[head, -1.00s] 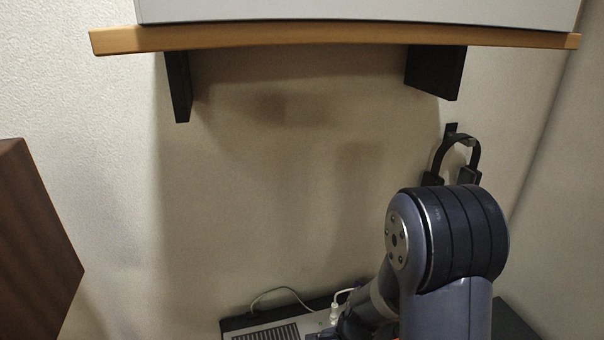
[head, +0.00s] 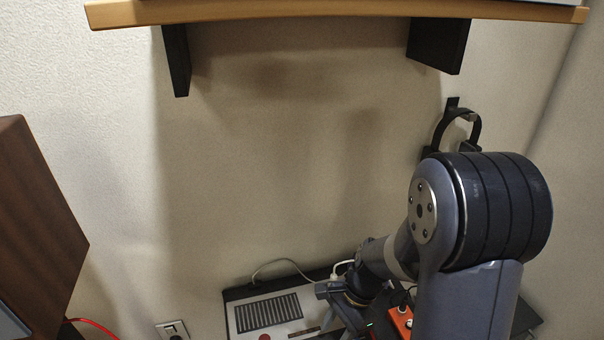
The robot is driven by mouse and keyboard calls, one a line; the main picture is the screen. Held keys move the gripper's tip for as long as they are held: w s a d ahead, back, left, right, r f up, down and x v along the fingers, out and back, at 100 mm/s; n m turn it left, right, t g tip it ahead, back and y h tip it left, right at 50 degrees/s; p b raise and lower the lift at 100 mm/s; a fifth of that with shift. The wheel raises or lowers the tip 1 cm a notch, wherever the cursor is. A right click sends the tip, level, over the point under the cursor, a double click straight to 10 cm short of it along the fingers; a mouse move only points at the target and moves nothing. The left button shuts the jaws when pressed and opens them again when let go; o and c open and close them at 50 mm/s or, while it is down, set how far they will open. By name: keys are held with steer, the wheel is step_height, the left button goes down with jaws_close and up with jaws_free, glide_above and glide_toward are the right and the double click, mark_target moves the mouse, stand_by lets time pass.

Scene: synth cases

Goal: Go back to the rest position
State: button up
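My arm shows at the right, with a large dark grey elbow joint and an upright link below it. The forearm reaches down and left from the elbow to the wrist. My gripper (head: 340,292) is small and dark at the end of the arm, low in the picture. It is over or beside the right part of a grey device with a slotted grille (head: 268,313).
A wooden shelf (head: 300,11) on black brackets crosses the top. Black headphones (head: 441,128) hang on the wall behind my elbow. A brown wooden panel (head: 40,235) stands at the left. A wall outlet (head: 172,329), an orange item (head: 402,322) and white cables (head: 284,262) show low down.

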steer(key=b+x, duration=0.1)
steer(key=x, duration=0.4)
steer(key=shift+s+f, duration=0.2)
steer(key=shift+f, duration=0.15)
steer(key=shift+w+a+r+n, duration=0.1)
steer(key=shift+w+r+n, duration=0.1)
steer(key=shift+n, duration=0.6)
steer(key=n+g+h, duration=0.1)
steer(key=n, duration=0.2)
steer(key=shift+w+a, duration=0.1)
steer(key=n+h, duration=0.1)
steer(key=n, duration=0.1)
steer(key=n+h+b, duration=0.1)
steer(key=n, duration=0.2)
steer(key=n+g+h, duration=0.1)
steer(key=n, duration=0.1)
steer(key=shift+a, duration=0.3)
steer(key=n, duration=0.2)
steer(key=n+h+b, duration=0.1)
steer(key=n, duration=0.1)
steer(key=n+h+b, duration=0.1)
steer(key=n, duration=0.2)
steer(key=shift+a+f+t, duration=0.1)
steer(key=shift+a+t, duration=0.15)
steer(key=shift+t, duration=0.05)
steer(key=n+h+b, duration=0.1)
steer(key=n, duration=0.1)
steer(key=n+t+b, duration=0.1)
steer(key=n, duration=0.2)
steer(key=shift+h, duration=0.4)
